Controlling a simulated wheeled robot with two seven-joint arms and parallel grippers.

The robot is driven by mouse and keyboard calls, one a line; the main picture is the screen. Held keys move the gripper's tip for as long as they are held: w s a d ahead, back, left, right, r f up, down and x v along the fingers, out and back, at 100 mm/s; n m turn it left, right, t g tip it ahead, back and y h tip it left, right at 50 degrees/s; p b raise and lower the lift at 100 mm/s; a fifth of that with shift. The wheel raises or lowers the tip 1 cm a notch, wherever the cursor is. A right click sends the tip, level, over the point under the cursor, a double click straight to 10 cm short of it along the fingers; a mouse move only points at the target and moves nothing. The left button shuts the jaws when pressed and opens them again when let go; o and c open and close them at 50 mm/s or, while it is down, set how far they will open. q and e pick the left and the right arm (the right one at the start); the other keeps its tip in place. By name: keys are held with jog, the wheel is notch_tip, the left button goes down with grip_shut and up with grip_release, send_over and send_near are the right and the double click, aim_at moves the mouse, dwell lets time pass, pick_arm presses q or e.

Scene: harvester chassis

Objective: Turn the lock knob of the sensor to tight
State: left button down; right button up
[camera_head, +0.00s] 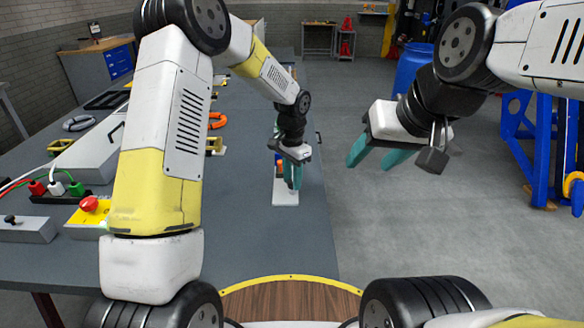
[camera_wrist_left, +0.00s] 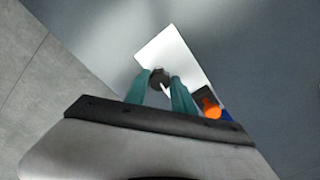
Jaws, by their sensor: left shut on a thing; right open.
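The sensor stands on the grey table near its right edge. Its white base plate (camera_head: 285,198) shows below my left gripper, and it also shows in the left wrist view (camera_wrist_left: 178,48). My left gripper (camera_head: 294,184) points down over it. In the left wrist view, its teal fingers (camera_wrist_left: 165,84) are closed around the dark lock knob (camera_wrist_left: 158,77). A small white mark shows beside the knob. An orange part (camera_wrist_left: 211,108) sits to the right of the fingers. The knob is hidden in the head view. My right gripper (camera_head: 375,157) is open and empty above the floor.
A yellow box with a red button (camera_head: 90,203) and coloured plugs (camera_head: 57,188) are at the table's left. An orange ring (camera_head: 217,120) lies farther back. A blue barrel (camera_head: 412,68) and a blue frame (camera_head: 541,150) stand at the right. Open floor lies right of the table.

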pick_arm(q)
jog(key=m, duration=1.1)
jog(key=shift+w+a, duration=0.1)
jog(key=m, duration=0.5)
jog(key=shift+m, duration=0.4)
jog(key=m, duration=0.6)
jog(key=c, duration=1.1)
grip_release()
jog(key=shift+o, duration=0.2)
